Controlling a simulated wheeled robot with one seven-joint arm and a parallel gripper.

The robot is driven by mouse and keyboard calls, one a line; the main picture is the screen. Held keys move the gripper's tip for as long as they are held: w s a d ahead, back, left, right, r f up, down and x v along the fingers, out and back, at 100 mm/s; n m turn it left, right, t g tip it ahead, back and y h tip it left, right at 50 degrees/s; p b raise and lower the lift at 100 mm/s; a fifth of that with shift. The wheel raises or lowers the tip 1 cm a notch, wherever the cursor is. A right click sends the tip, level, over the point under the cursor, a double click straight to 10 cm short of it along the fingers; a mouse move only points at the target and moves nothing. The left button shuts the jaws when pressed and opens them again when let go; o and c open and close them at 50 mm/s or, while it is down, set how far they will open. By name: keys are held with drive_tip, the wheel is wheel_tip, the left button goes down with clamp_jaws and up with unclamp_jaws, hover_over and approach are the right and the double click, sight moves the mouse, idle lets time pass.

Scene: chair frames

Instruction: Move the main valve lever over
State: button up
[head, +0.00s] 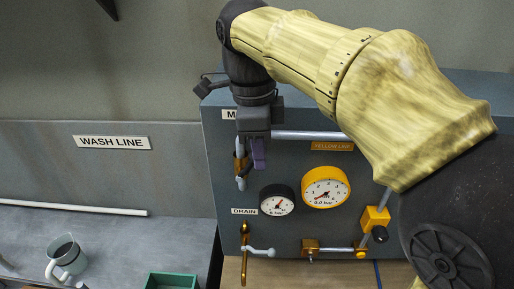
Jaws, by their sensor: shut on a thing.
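The grey-blue panel (225,190) carries a main valve (240,163), an orange fitting with a pale metal end below it, under a label of which only the first letter shows. My gripper (259,153) points down in front of the panel, just right of this fitting. It is shut on the main valve lever, but the lever and the contact are mostly hidden behind the fingers, so the lever's angle cannot be told.
Below are a black gauge (277,200), a yellow gauge (326,188), and the drain valve (245,238) with a pale lever pointing right. An orange valve block (375,218) is at right. A pitcher (66,256) and green tray (171,281) are at left.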

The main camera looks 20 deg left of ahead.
drive_tip(key=shift+d+f, duration=0.1)
drive_tip(key=shift+d, duration=0.05)
drive_tip(key=shift+w+d+f+b, duration=0.3)
drive_tip(key=shift+d+f+b, duration=0.3)
drive_tip(key=shift+d, duration=0.2)
drive_tip(key=shift+w+d+f+b, duration=0.2)
drive_tip(key=shift+d+f+b, duration=0.55)
drive_tip(key=shift+f+b, duration=0.05)
drive_tip(key=shift+c, duration=0.4)
drive_tip(key=shift+w+d+f+b, duration=0.1)
drive_tip(key=shift+d+f+b, duration=0.15)
drive_tip(key=shift+f+b, duration=0.2)
drive_tip(key=shift+w+d+f+b, duration=0.1)
drive_tip(key=shift+d+f+b, duration=0.2)
drive_tip(key=shift+f, duration=0.25)
clamp_jaws()
